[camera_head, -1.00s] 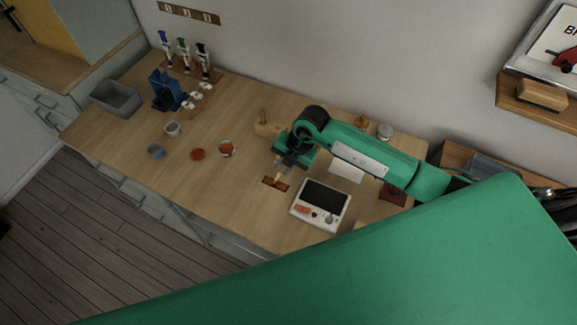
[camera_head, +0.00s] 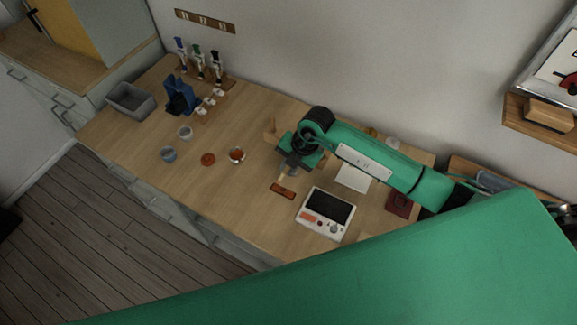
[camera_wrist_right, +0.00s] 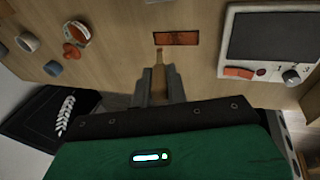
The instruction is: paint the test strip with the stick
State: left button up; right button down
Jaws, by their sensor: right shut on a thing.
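The test strip (camera_head: 283,191) is a small dark-framed strip with an orange-red face, lying flat on the wooden counter. It also shows in the right wrist view (camera_wrist_right: 178,38). My right gripper (camera_head: 286,172) is shut on a thin wooden stick (camera_wrist_right: 158,72), just behind the strip in the head view. The stick points toward the strip. In the wrist view its tip lies by the strip's near left edge; I cannot tell if it touches. An open jar with orange-red contents (camera_head: 237,155) stands to the left, beside its round red lid (camera_head: 208,159). My left gripper is not in view.
A white device with a dark screen (camera_head: 325,212) stands right of the strip. A white card (camera_head: 353,178) and dark red block (camera_head: 399,204) lie farther right. Two small cups (camera_head: 168,154), a blue stand (camera_head: 180,96) and a grey bin (camera_head: 131,101) are left. Counter between jar and strip is clear.

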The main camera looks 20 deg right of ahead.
jog(key=shift+r+p, duration=0.7)
jog(key=shift+r, duration=0.65)
jog(key=shift+r+p, duration=1.25)
jog(key=shift+r, duration=0.3)
jog(key=shift+f, duration=0.2)
jog(key=shift+f+b, duration=2.5)
jog(key=shift+f, duration=1.05)
jog(key=shift+f+b, duration=0.6)
jog(key=shift+f, duration=0.25)
